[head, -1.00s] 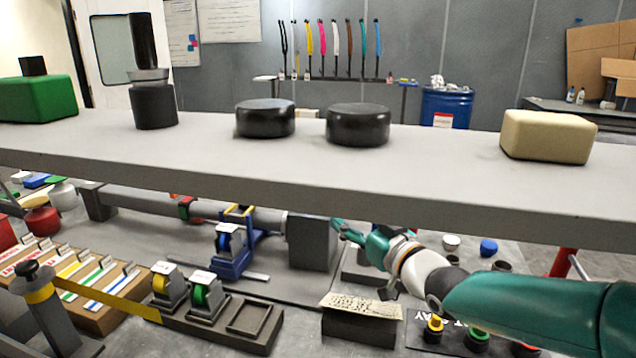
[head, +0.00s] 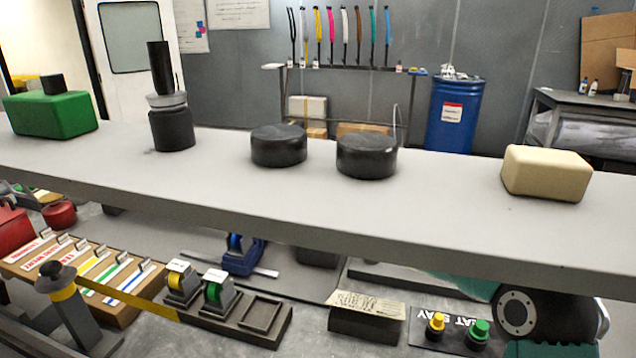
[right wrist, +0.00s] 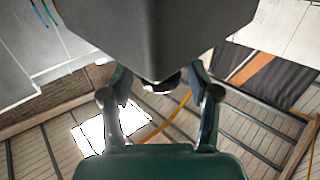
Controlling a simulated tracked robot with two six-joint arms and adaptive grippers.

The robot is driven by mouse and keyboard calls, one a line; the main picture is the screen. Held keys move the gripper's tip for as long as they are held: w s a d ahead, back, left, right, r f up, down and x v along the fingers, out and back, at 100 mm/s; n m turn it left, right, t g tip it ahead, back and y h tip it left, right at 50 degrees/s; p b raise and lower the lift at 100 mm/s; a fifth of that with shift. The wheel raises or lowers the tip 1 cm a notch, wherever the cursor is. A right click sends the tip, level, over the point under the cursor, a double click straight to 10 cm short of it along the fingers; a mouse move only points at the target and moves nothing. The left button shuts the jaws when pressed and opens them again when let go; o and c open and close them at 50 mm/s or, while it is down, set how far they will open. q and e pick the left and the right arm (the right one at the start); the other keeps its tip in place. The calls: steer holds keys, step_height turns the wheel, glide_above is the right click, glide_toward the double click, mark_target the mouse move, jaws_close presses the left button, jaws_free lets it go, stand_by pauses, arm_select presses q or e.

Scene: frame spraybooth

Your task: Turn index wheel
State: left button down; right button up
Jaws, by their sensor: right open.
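I cannot pick out the index wheel for certain in either view. In the right wrist view my right gripper (right wrist: 160,80) is open, with one finger on each side. A large dark grey block (right wrist: 155,35) fills the space just beyond it, and a small dark round part (right wrist: 160,82) shows under the block's lower corner, between the fingers. I cannot tell whether the fingers touch either. In the head view my right arm reaches in behind the grey shelf from the lower right, and its gripper is hidden there. My left gripper is not in view.
A long grey shelf (head: 300,205) crosses the head view and hides much below it. On it stand a green block (head: 50,115), black discs (head: 278,147) and a cream block (head: 546,173). Below are a tape holder tray (head: 240,322) and yellow and green buttons (head: 480,329).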

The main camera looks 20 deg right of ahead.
steer(key=shift+w+a, duration=0.1)
steer(key=shift+w, duration=0.25)
steer(key=shift+c, duration=0.2)
